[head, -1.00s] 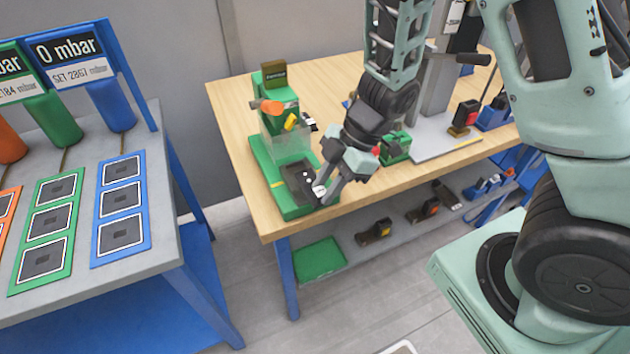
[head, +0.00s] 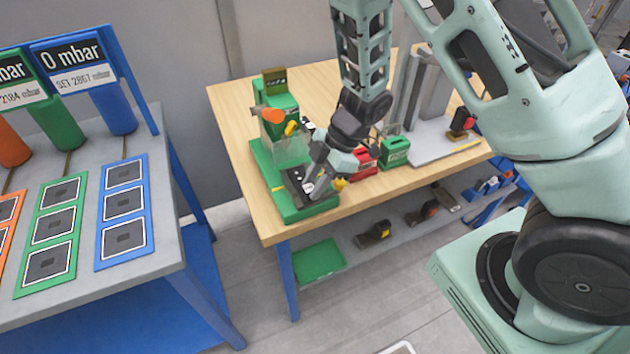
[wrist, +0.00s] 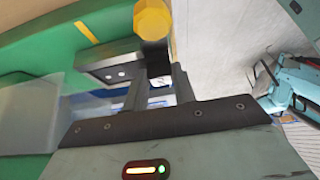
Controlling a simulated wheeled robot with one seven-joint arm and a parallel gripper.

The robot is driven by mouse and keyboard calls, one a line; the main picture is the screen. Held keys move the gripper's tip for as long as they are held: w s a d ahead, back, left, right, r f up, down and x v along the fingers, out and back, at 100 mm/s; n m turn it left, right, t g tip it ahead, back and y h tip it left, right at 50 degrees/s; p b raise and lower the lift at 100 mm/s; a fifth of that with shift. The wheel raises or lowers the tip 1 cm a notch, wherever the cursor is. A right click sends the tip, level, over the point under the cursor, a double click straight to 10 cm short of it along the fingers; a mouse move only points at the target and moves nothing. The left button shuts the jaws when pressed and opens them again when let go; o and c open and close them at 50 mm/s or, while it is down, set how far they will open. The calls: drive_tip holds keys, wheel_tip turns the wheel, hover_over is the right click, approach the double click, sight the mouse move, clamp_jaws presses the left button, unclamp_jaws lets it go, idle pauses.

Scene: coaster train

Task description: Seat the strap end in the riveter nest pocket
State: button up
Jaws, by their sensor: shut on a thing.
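The green riveter (head: 276,202) stands on the front left of the wooden bench. Its dark nest (head: 293,181) lies low on the green base; in the wrist view a dark block (wrist: 112,66) with two pale spots is beside my fingers. My gripper (head: 309,194) points down at the nest's right side. In the wrist view my gripper (wrist: 160,88) has its two fingers close together. The strap end is mostly hidden between the fingertips, and I cannot tell whether it sits inside the pocket or above it.
A yellow hexagonal knob (wrist: 153,18) stands right by the fingers. A clear guard (head: 284,150) rises behind the nest. A green box (head: 394,152) and a red box (head: 364,163) stand to the right. The bench's front edge is close.

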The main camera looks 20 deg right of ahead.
drive_tip(key=shift+f, duration=0.15)
drive_tip(key=o, duration=1)
drive_tip(key=p+v, duration=0.1)
drive_tip(key=v, duration=1.1)
drive_tip(key=shift+s, duration=0.1)
